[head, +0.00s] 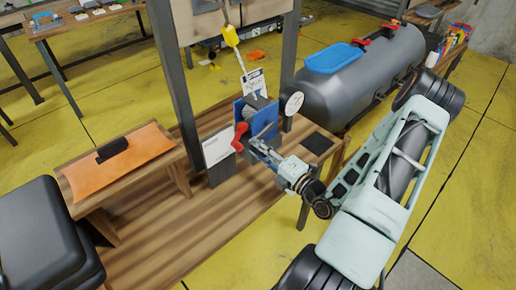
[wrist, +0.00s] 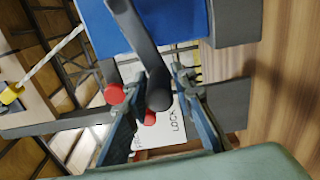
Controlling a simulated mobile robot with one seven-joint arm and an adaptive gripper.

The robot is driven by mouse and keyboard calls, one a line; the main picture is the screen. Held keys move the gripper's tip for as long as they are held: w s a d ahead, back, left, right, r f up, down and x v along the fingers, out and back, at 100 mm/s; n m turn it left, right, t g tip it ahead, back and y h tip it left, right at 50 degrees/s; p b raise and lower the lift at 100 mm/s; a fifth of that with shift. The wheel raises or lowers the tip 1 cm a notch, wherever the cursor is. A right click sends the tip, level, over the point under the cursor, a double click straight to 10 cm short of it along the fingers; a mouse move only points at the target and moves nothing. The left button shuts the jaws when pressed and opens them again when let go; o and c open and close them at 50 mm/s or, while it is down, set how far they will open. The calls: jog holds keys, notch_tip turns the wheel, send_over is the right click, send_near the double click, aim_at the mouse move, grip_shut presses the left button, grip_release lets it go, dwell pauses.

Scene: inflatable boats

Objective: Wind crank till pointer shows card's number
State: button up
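The crank (wrist: 150,60) is a dark bar with a rounded end, seen in the wrist view in front of a blue winch body (wrist: 178,20). In the head view the blue winch body (head: 258,118) stands on the wooden bench. My gripper (head: 257,143) is in front of it; in the wrist view my gripper (wrist: 155,80) has its fingers apart, with the crank's end between them. Contact cannot be told. A round white dial (head: 293,103) is right of the winch; its pointer is unreadable. A white card (head: 254,82) stands above the winch, its writing too small to read.
A red lever (head: 240,137) sits beside a white plate (head: 217,147); the plate's text in the wrist view (wrist: 175,120) reads "LOCK". A yellow hook (head: 230,36) hangs above. A grey tank (head: 360,75) with a blue tray (head: 333,58) is behind. An orange pad (head: 118,162) lies left.

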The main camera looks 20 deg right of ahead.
jog(key=o, duration=0.4)
jog(key=shift+c, duration=0.2)
jog(key=v, duration=1.2)
dwell(0.4)
